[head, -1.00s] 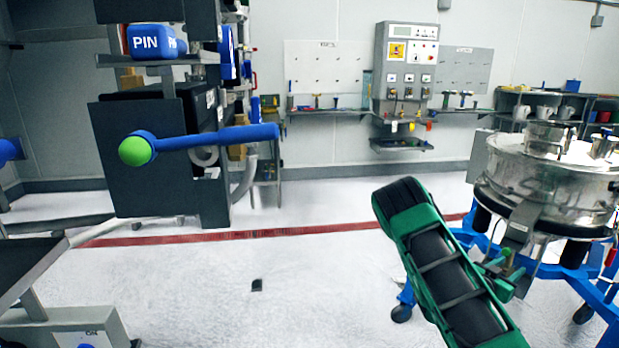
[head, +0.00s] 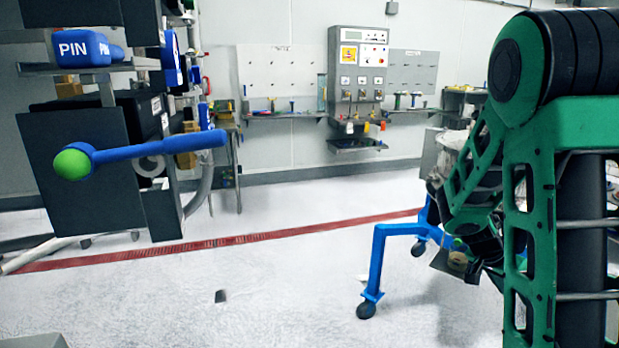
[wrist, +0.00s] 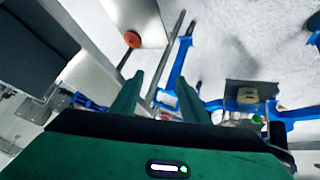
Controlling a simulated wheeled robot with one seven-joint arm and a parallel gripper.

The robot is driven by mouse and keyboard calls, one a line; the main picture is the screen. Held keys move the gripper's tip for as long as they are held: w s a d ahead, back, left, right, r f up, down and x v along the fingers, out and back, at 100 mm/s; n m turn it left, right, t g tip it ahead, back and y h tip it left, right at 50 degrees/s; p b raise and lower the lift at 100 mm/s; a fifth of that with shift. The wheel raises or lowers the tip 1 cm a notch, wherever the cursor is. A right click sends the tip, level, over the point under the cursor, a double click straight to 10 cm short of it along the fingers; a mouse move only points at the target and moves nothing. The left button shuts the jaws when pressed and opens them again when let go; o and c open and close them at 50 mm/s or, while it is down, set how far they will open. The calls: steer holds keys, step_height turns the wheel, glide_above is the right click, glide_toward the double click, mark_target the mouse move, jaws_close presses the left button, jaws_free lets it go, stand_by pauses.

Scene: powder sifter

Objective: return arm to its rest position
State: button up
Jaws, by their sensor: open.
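My arm (head: 575,130), green and black, stands raised and folded at the right of the head view, with its links bent back on each other. In the wrist view my gripper (wrist: 160,80) shows two green fingers set apart, with nothing between them. In the head view the gripper end is low behind the arm's links, and its fingers cannot be made out clearly. The fingers appear clear of the blue frame parts seen beyond them in the wrist view.
A blue wheeled frame (head: 378,260) stands beside my arm; the steel sifter above it is mostly hidden by the arm. A dark machine (head: 80,165) with a blue, green-tipped handle (head: 150,155) is at left. A control panel (head: 358,75) hangs on the back wall.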

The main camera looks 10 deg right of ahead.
steer(key=s+a+r+n+y, duration=0.4)
steer(key=s+a, duration=0.4)
steer(key=a, duration=0.2)
steer(key=s+a+r+n+t+y, duration=0.1)
steer(key=s+a+r+n+y, duration=0.3)
steer(key=s+a, duration=0.5)
steer(key=shift+a+n, duration=0.4)
steer(key=shift+a, duration=0.55)
steer(key=shift+w+f, duration=0.2)
steer(key=shift+w, duration=0.4)
